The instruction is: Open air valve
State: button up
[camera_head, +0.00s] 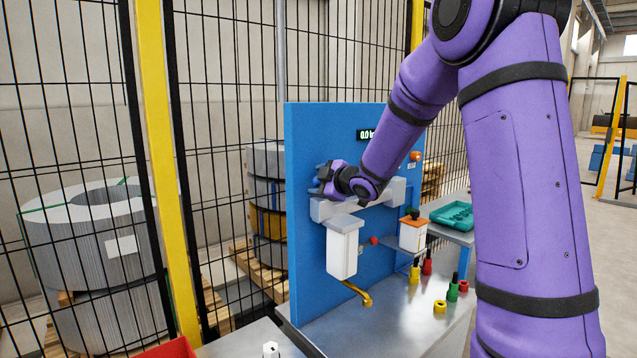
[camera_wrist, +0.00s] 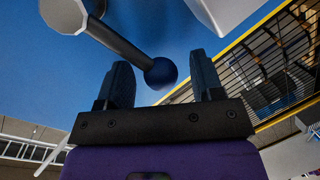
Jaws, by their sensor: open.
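The air valve's lever shows in the wrist view as a grey rod (camera_wrist: 122,43) running from a pale hub (camera_wrist: 64,14) to a dark blue ball knob (camera_wrist: 161,73). My gripper (camera_wrist: 160,63) is open, and the knob appears in the gap between its two fingers. I cannot tell whether the knob is fully between the fingertips or a little beyond them; no contact is visible. There my wrist hides the lever.
A partly hidden display (camera_head: 368,134) reads 0.0. Below are a brass pipe (camera_head: 357,292), an orange-and-white box (camera_head: 412,234), several small coloured fittings (camera_head: 440,306) and a green tray (camera_head: 452,215). Mesh fencing (camera_head: 225,120) and a steel coil (camera_head: 95,245) stand behind, left.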

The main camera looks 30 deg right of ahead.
jog(key=shift+w+a+f, duration=0.1)
jog(key=shift+w, duration=0.15)
